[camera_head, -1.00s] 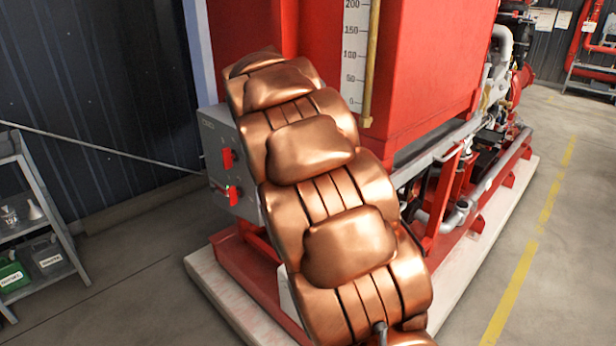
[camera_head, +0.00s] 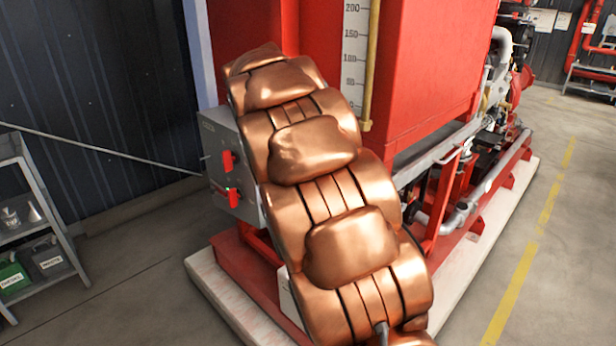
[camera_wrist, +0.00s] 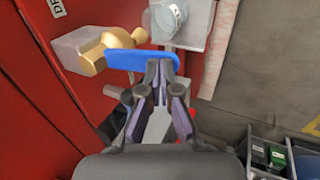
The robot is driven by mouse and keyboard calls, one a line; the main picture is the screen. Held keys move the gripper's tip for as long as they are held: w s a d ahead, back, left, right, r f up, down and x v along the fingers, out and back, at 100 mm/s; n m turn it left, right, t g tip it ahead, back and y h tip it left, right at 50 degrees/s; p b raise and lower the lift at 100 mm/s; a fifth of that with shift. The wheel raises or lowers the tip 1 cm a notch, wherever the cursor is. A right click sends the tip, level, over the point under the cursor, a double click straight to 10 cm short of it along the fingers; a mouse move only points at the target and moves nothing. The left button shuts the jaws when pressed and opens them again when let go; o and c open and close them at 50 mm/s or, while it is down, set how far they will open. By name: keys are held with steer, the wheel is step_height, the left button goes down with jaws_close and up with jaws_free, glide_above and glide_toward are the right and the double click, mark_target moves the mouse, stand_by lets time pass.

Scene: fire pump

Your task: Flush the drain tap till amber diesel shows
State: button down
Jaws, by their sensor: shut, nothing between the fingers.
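In the wrist view a brass drain tap (camera_wrist: 112,45) with a blue lever handle (camera_wrist: 133,60) stands out from the red tank wall (camera_wrist: 30,110). The lever lies across the picture. My gripper (camera_wrist: 162,72) is shut and empty, its fingertips at the right end of the lever. They overlap it in the picture; I cannot tell whether they touch. A clear vessel with a pale rim (camera_wrist: 168,18) sits just beyond the lever. I cannot make out any fluid colour. In the head view my arm hides the tap and gripper.
The tank (camera_head: 430,70) carries a scale (camera_head: 354,60) and a brass-coloured tube (camera_head: 370,65). A grey box with red switches (camera_head: 231,178) is beside my arm. A shelf (camera_head: 50,195) at left holds a green can (camera_head: 12,276) and a grey can (camera_head: 50,262). Floor at right is clear.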

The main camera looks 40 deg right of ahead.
steer(key=shift+r, duration=0.1)
stand_by(0.3)
steer(key=v, duration=1.2)
stand_by(0.8)
